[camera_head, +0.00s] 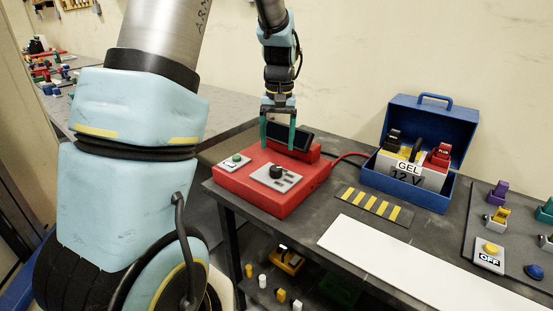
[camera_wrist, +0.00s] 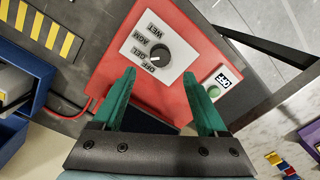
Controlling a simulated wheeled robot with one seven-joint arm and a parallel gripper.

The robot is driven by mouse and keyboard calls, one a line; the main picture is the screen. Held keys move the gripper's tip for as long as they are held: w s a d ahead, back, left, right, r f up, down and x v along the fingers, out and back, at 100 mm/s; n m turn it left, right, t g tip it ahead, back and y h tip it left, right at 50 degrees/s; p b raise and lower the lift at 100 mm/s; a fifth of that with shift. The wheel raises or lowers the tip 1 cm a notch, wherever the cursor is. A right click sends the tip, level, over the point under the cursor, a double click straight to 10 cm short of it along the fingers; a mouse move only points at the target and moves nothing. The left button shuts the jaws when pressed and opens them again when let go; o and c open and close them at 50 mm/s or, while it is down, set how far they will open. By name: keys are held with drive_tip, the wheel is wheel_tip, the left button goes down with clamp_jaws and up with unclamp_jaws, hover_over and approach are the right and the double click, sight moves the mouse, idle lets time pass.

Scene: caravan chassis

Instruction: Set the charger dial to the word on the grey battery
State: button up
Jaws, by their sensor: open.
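The red charger (camera_head: 300,190) sits on the dark table and has a black dial (camera_head: 277,172) on a white plate. In the wrist view the dial (camera_wrist: 159,54) stands beside words that read WET, AGM, what looks like GEL, and OFF. A small white mark on the knob seems to face the GEL and OFF side; I cannot tell which. The grey battery (camera_head: 408,176), labelled GEL 12 V, sits in an open blue case. My gripper (camera_head: 278,147) is open and empty above the charger; its green fingers (camera_wrist: 159,75) appear apart from the dial.
A green button (camera_head: 237,157) is on the charger's left. A dark screen (camera_head: 290,135) stands at its back. The blue case (camera_head: 432,195) is to the right, linked by a red cable. A striped yellow-black plate (camera_head: 373,205) and a white strip (camera_head: 420,265) lie in front.

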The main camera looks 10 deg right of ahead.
wheel_tip(320, 180, up, 3)
drive_tip(key=shift+r, duration=0.15)
drive_tip(key=s+a+f+n+t, duration=0.1)
drive_tip(key=s+a+f, duration=0.3)
drive_tip(key=s+a, duration=1)
drive_tip(key=a, duration=0.3)
drive_tip(key=shift+t+h, duration=0.3)
idle(0.5)
